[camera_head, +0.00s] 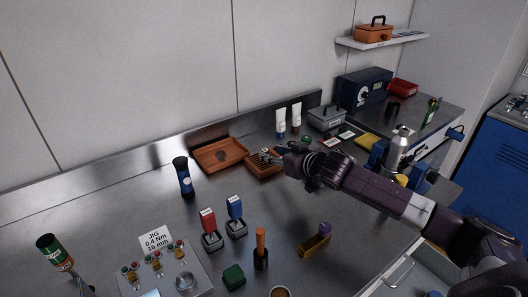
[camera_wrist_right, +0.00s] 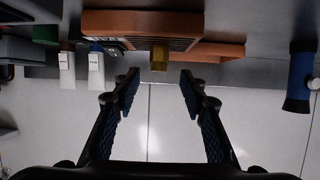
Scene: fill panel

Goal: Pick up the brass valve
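In the right wrist view, a small brass-yellow piece (camera_wrist_right: 160,57), which looks like the brass valve, shows at the edge of the orange-brown slotted rack (camera_wrist_right: 110,22). It lies ahead of the gap between my right fingertips, and nothing is between the fingers. My right gripper (camera_wrist_right: 160,92) is open. In the head view my right gripper (camera_head: 272,156) is over the rack (camera_head: 262,170), and I cannot make out the brass piece there. My left gripper is not in view.
An orange-brown tray (camera_head: 221,155) lies beside the rack. Two white tubes (camera_head: 281,122) stand behind it. A blue-black cylinder (camera_head: 184,177) stands to the left. A grey case (camera_head: 326,118) is at the back right.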

